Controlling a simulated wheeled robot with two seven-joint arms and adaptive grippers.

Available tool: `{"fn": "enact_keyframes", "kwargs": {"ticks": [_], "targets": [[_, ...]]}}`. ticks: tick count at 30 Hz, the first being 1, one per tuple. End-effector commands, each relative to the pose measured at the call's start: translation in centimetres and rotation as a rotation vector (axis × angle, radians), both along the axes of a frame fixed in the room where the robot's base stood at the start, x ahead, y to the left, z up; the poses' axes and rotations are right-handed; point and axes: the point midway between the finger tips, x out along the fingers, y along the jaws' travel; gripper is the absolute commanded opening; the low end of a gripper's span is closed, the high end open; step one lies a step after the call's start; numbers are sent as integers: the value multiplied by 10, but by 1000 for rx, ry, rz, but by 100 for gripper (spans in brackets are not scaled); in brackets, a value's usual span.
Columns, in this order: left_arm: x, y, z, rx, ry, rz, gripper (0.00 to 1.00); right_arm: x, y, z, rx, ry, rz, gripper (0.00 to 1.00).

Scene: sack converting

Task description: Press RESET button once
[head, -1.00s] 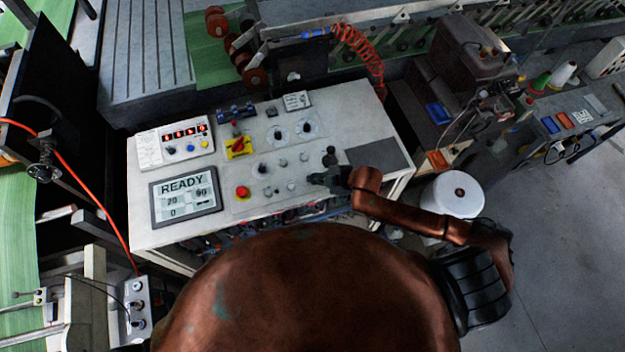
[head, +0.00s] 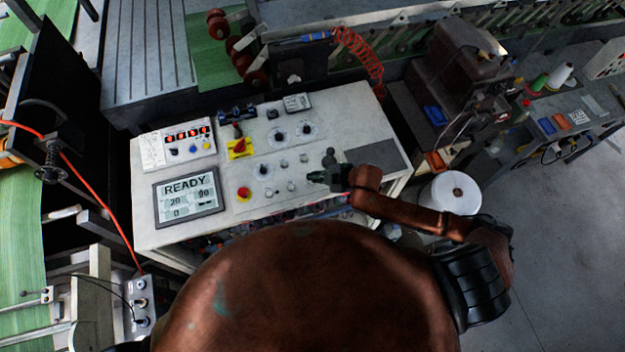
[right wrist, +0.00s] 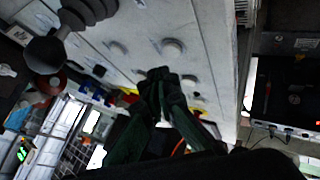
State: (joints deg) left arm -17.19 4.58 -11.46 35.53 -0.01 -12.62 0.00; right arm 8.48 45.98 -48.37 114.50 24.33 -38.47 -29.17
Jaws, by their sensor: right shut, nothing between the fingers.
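The control panel (head: 345,115) is a white sloped desk with several small pale round buttons, among them one (head: 291,187) left of my right gripper. I cannot read the labels, so I cannot tell which button is RESET. The screen (head: 187,193) reads READY, with 20, 90 and 0. My right gripper (head: 315,178) is shut and empty over the lower right of the button area. In the right wrist view its closed fingertips (right wrist: 160,74) are close to two pale buttons, one (right wrist: 173,47) beyond them; contact cannot be told. My left gripper is out of view.
A red mushroom button (head: 243,193), a yellow-plated red switch (head: 239,148), black knobs (head: 263,170) and a black stick (head: 329,155) stand on the panel near the gripper. The stick also shows large in the right wrist view (right wrist: 45,54). A white drum (head: 450,193) stands right.

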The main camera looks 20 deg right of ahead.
Motion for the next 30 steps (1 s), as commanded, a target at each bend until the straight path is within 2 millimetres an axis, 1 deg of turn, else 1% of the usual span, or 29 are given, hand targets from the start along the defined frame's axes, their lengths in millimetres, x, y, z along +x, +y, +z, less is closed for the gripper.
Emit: {"fn": "enact_keyframes", "kwargs": {"ticks": [1, 3, 12, 30], "targets": [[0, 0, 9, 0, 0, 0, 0, 0, 0, 10, 0, -1, 0, 0], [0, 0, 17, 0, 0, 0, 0, 0, 0, 17, 0, -1, 0, 0], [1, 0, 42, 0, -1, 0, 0, 1, 0, 43, 0, -1, 0, 0], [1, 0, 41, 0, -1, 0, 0, 0, 0, 41, 0, 0, 0, 0]]}}
